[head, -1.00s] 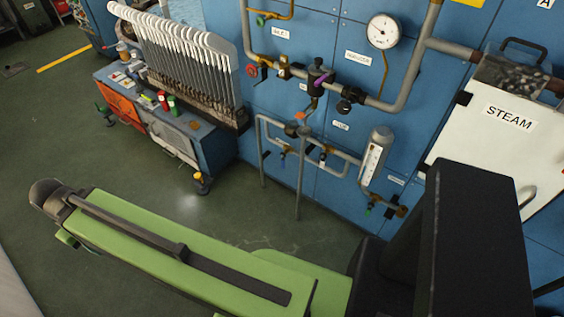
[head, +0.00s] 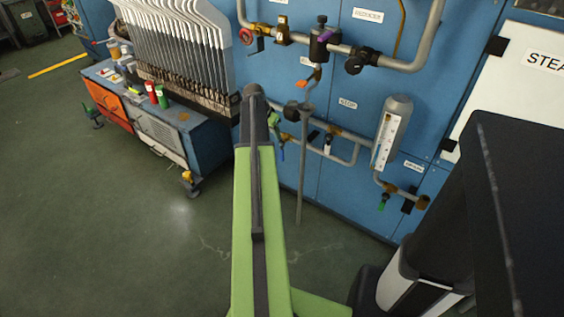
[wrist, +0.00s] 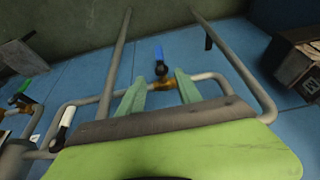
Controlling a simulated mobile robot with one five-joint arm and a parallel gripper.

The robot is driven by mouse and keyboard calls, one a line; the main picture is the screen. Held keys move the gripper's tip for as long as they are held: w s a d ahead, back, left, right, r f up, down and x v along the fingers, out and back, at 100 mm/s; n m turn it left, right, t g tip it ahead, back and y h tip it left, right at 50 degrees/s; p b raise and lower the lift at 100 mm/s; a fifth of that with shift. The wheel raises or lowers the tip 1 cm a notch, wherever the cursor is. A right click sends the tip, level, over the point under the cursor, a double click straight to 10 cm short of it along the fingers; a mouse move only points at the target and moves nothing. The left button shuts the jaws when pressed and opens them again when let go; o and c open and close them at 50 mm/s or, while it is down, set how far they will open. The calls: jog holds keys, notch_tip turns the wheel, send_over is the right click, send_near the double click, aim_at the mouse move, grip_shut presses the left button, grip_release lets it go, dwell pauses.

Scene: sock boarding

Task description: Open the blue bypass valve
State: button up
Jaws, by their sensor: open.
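The blue bypass valve lever (wrist: 159,54) shows ahead of my gripper in the wrist view, near the middle. It stands across its pipe, on a dark stem above a brass body (wrist: 161,83). In the head view the blue lever (head: 281,152) is a small piece hanging below the lower pipe loop, partly hidden by my arm. My gripper (wrist: 160,87) is open and empty. Its two green fingers point toward the valve, one on each side of the brass body in the picture. I cannot tell the remaining depth. In the head view my gripper (head: 273,119) is beside the lower pipe.
A white-handled valve (head: 328,143) sits to the right on the same loop. A green-handled valve (head: 383,203) is under the gauge column (head: 393,125). An orange lever (head: 297,83) hangs above, and a vertical post (head: 302,180) stands close by.

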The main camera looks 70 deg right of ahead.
aim_at(281, 151)
jog(key=b+x, duration=1.6)
jog(key=x, duration=0.1)
jog(key=shift+s+d+f, duration=0.15)
jog(key=shift+f, duration=0.05)
jog(key=shift+r, duration=0.1)
grip_shut()
dwell(0.7)
